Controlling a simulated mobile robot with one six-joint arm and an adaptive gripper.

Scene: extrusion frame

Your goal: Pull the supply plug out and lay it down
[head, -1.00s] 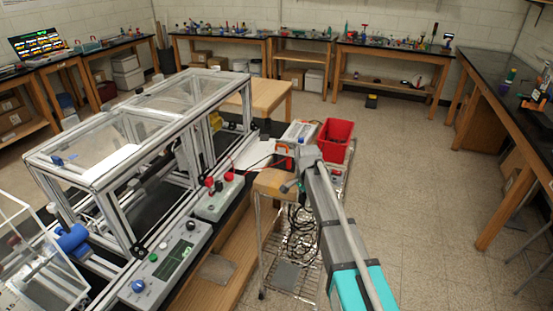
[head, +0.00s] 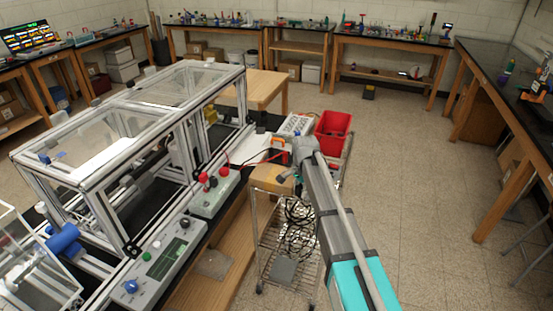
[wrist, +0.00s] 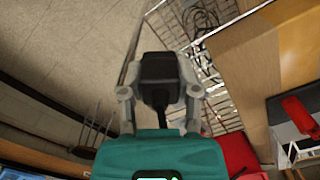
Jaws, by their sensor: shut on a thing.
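The supply plug (wrist: 158,72) is a black block between the two grey fingers of my gripper (wrist: 160,92) in the wrist view. My gripper is shut on it. A short dark cable part runs from it back towards my wrist. Beyond the plug's far end I see only floor and the wire cart's edge, with no socket touching it. In the head view my gripper (head: 290,174) is beside the wooden block on the cart; the plug is too small and hidden to make out there.
A wire cart (head: 290,240) carries a wooden block (head: 271,179), a red bin (head: 332,133) and a light-coloured device (head: 296,125). Dark cables hang on its lower part. A bench with a control box (head: 160,255) and an extrusion frame (head: 120,150) stands left. Open floor lies right.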

